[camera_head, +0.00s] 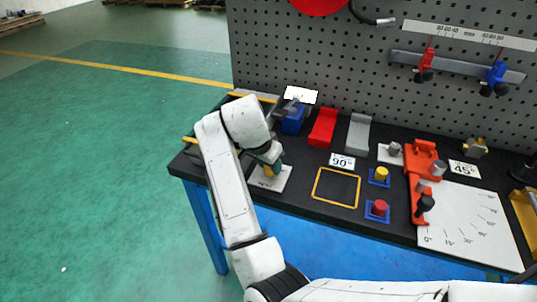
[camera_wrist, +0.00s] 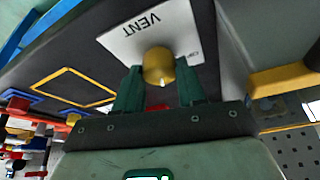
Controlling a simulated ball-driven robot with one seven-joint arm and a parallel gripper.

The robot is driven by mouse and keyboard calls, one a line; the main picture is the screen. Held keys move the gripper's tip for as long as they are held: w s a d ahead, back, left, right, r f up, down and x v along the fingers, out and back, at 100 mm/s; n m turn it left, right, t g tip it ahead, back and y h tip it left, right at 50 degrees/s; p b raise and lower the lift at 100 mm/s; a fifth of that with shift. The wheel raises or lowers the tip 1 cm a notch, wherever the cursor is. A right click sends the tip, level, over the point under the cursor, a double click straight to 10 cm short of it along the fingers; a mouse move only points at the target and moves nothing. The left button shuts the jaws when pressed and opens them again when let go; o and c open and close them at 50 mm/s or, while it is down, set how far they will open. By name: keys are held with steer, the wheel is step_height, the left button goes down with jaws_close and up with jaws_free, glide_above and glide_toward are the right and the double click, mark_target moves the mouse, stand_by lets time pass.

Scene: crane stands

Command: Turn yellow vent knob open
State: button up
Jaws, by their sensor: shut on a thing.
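The yellow vent knob (camera_wrist: 158,65) stands on a white plate (camera_wrist: 118,38) marked VENT in the wrist view. In the head view the knob (camera_head: 269,171) is partly hidden by my gripper, and its plate (camera_head: 272,182) lies at the bench's front left. My gripper (camera_wrist: 158,84) is shut on the knob, with a dark green finger on either side of it. The lettering at the plate's right side is partly cut off by a finger. A pale mark shows on the knob's face.
A yellow outlined square (camera_head: 336,187) lies right of the vent plate. Beyond it are a yellow knob (camera_head: 381,174) and a red knob (camera_head: 379,208) on blue bases. A blue block (camera_head: 292,122), red block (camera_head: 323,127) and grey block (camera_head: 358,134) stand behind. A pegboard (camera_head: 330,70) closes the back.

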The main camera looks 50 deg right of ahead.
steer(key=n+p, duration=0.2)
steer(key=n+t+p, duration=0.1)
steer(key=p, duration=0.1)
steer(key=shift+s+r+n, duration=0.15)
steer(key=shift+r+n, duration=0.2)
steer(key=shift+n, duration=0.05)
steer(key=n+t+y+p, duration=0.1)
steer(key=n+p, duration=0.2)
steer(key=p, duration=0.1)
steer(key=shift+d, duration=0.15)
steer(key=n+t+y+p, duration=0.1)
steer(key=n+p, duration=0.2)
steer(key=shift+s+f+n, duration=0.1)
steer(key=shift+n, duration=0.2)
steer(key=shift+f+n+t+y+p, duration=0.15)
steer(key=shift+n+t+y+p, duration=0.2)
steer(key=shift+n+p, duration=0.5)
steer(key=o, duration=1)
steer(key=shift+f, duration=0.1)
steer(key=shift+o, duration=0.2)
